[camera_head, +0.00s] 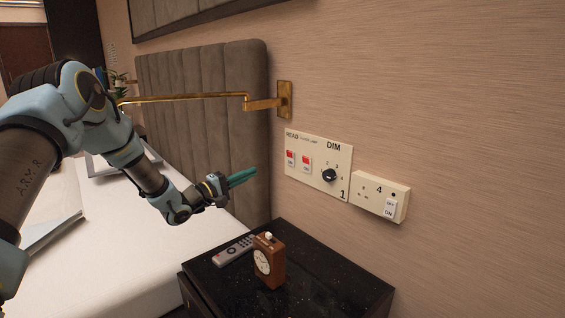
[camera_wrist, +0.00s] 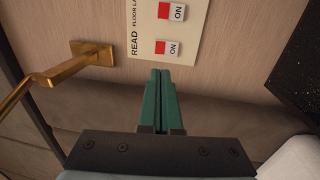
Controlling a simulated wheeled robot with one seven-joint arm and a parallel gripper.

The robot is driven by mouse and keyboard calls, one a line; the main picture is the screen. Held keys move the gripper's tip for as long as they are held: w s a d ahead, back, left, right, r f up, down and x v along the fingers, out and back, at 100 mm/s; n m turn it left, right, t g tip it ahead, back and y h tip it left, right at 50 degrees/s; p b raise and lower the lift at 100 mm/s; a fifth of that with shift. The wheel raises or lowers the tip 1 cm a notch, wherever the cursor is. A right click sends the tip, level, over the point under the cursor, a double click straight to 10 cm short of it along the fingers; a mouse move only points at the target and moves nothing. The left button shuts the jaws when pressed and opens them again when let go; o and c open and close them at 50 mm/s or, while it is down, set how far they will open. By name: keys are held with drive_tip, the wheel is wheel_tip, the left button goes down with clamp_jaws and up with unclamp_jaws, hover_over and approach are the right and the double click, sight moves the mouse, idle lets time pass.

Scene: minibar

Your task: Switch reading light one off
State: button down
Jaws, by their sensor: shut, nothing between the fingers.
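A cream wall panel (camera_head: 318,185) carries two red-and-white rocker switches and a black dim knob (camera_head: 329,175). The left switch (camera_head: 290,158), under the word READ, also shows in the wrist view (camera_wrist: 167,48). It has a red part and a white part marked ON. The second switch (camera_head: 306,164), by the floor lamp label, also shows in the wrist view (camera_wrist: 171,11). My gripper (camera_head: 254,171) has green fingers pressed together and empty. They point at the panel from its left, apart from it in the head view. In the wrist view the fingertips (camera_wrist: 160,72) appear just below the READ switch.
A brass swing-arm wall light (camera_head: 285,100) reaches left above my gripper. A grey padded headboard (camera_head: 205,110) stands behind my arm. A socket box (camera_head: 380,195) is right of the panel. A black nightstand (camera_head: 330,285) below holds a wooden clock (camera_head: 269,262) and a remote (camera_head: 233,250).

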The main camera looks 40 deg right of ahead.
sight(290, 154)
drive_tip(key=d, duration=0.4)
drive_tip(key=d+r+p, duration=0.1)
drive_tip(key=d, duration=0.8)
drive_tip(key=shift+s+d+r+p, duration=0.3)
drive_tip(key=shift+d+p, duration=0.1)
drive_tip(key=shift+d+r, duration=0.1)
drive_tip(key=shift+d, duration=0.1)
drive_tip(key=shift+s, duration=0.1)
